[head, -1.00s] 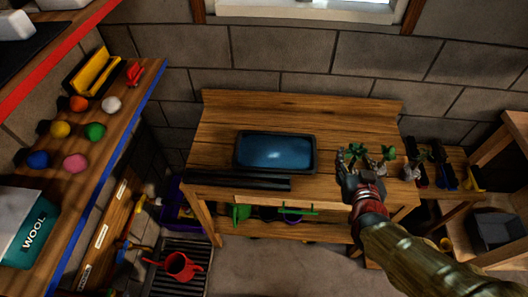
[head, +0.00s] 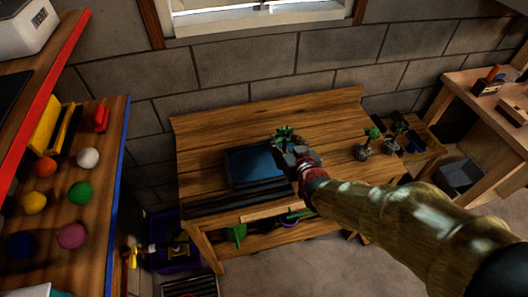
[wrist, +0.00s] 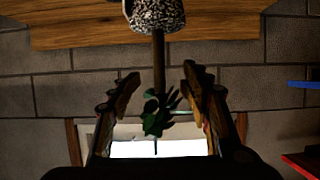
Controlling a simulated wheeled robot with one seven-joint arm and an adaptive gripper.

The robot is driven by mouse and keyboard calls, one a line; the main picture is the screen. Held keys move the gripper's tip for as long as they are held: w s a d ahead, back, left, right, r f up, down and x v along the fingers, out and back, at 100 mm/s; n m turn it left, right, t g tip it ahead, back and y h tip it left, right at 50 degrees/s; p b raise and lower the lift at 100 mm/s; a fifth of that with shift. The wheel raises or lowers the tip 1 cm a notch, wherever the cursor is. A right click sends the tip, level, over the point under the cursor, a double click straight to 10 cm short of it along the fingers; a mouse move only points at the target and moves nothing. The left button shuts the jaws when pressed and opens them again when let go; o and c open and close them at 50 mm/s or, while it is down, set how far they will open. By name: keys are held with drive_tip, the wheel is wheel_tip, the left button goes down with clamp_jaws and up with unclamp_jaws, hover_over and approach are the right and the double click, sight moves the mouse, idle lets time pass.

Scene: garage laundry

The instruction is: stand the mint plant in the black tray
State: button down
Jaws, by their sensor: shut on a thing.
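My gripper (head: 290,152) is shut on the mint plant (head: 284,134), beside the right end of the black tray (head: 228,169). In the head view the plant's green leaves show past my fingers, and its pot is hidden. In the wrist view, which is upside down, the plant's speckled pot (wrist: 155,14) is at the top. Its thin stem and leaves hang between my two fingers (wrist: 158,88). The tray is a shallow rectangle with a bluish inside and lies on the wooden bench. I cannot tell whether the pot touches the tray or the bench.
Two other potted plants (head: 367,143) (head: 396,132) stand at the bench's right end. A dark bar (head: 240,197) lies along the front edge. A shelf with coloured balls (head: 80,194) is at the left. The bench (head: 330,112) is clear behind the tray.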

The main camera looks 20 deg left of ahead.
drive_tip(key=w+a+f+b, duration=0.4)
drive_tip(key=w+a+f, duration=0.2)
drive_tip(key=f, duration=0.5)
drive_tip(key=shift+w+a+b, duration=0.2)
drive_tip(key=shift+a+b, duration=0.1)
drive_tip(key=shift+a, duration=0.5)
drive_tip(key=shift+f, duration=0.2)
drive_tip(key=c, duration=1)
unclamp_jaws()
drive_tip(key=shift+o, duration=0.6)
